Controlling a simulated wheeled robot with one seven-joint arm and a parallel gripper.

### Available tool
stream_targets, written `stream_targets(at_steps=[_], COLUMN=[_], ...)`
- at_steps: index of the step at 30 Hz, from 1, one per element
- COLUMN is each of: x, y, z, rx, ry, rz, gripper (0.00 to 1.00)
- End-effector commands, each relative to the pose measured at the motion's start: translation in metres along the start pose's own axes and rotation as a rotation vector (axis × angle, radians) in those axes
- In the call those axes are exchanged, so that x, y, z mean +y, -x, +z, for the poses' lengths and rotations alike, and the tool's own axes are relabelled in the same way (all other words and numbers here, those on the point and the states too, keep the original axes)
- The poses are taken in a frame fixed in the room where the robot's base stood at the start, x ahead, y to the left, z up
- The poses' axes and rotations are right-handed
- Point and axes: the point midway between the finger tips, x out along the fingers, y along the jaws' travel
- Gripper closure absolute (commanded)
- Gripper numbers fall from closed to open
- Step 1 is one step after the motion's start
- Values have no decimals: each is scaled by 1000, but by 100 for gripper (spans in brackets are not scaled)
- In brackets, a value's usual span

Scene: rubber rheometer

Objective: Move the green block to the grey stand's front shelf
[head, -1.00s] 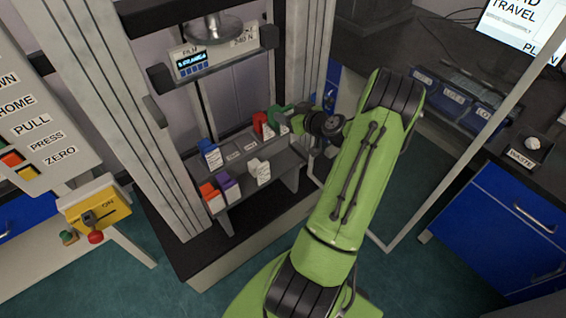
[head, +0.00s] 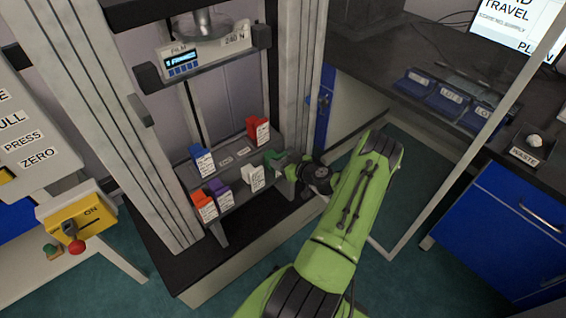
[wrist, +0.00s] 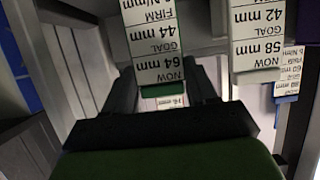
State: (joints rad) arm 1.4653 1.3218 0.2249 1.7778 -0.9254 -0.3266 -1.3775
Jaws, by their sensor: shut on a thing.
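The green block (head: 273,158) is in my gripper (head: 281,166), at the right end of the grey stand (head: 235,207). In the wrist view, my gripper's dark fingers (wrist: 165,92) are closed on the green block (wrist: 165,90), whose white label card faces the camera. The block is level with the right part of the front shelf (head: 239,193), to the right of the white block (head: 256,178). I cannot tell whether it touches the shelf. My gripper hides part of it.
The front shelf also holds an orange-red block (head: 204,205) and a purple block (head: 220,193). A blue block (head: 202,158) and a red block (head: 258,129) stand on the back shelf. The machine's grey columns (head: 298,80) rise close to the stand.

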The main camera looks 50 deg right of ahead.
Motion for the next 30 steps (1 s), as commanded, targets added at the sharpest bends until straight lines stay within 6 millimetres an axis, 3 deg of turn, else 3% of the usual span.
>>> stream_targets(at_steps=[7,8,12,22,26,30], x=[0,0,0,0,2,2], y=[0,0,0,2,27,67], z=[2,2,1,-2,-2,-4], rx=[-3,-4,-4,-4,-7,-5], ry=[1,1,1,1,-1,-3], rz=[0,0,0,0,4,5], gripper=[95,40,19,18,18,18])
